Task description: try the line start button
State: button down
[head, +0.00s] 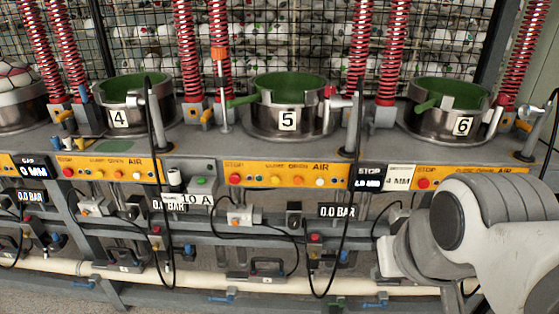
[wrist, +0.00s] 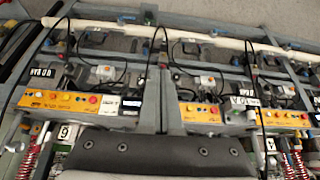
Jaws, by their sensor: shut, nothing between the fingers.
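A small grey box (head: 203,187) with a green button (head: 201,181) sits between the yellow panels of stations 4 and 5, above a "10 A" label (head: 196,199). No readable lettering names it as the line start button. In the wrist view, which is upside down, the "10 A" label (wrist: 243,101) is at right; the green button cannot be made out there. My gripper (wrist: 160,143) shows as dark grey, bolted fingers along the bottom of the wrist view, shut and empty, apart from the box. In the head view my arm is at lower right and the gripper cannot be made out.
Yellow panels (head: 290,176) with red, yellow and white buttons line the front edge. Steel pots, including pot 5 (head: 287,118), stand behind among red springs (head: 390,50). Black cables (head: 325,270) hang before the panels. A pale pipe (head: 200,278) runs low across the front.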

aim_at(275, 181)
jog(key=w+f+t, duration=0.1)
jog(key=w+f, duration=0.4)
jog(key=w, duration=0.4)
jog(key=w+f+t, duration=0.2)
jog(key=w+f, duration=0.3)
jog(key=w, duration=0.5)
jog(key=w+a+f+t+y, duration=0.1)
jog(key=w+a+y, duration=0.3)
jog(key=a, duration=0.4)
jog(key=w+a+f+n+t+y, duration=0.1)
jog(key=w+a+f+t+y, duration=0.1)
jog(key=w+a+y, duration=0.2)
jog(key=shift+w+a+f+y+b, duration=0.15)
jog(key=shift+w+a+y+b, duration=0.15)
jog(key=shift+a+y, duration=1.45)
jog(key=shift+a, duration=0.15)
jog(key=w, duration=0.8)
jog(key=shift+w, duration=0.35)
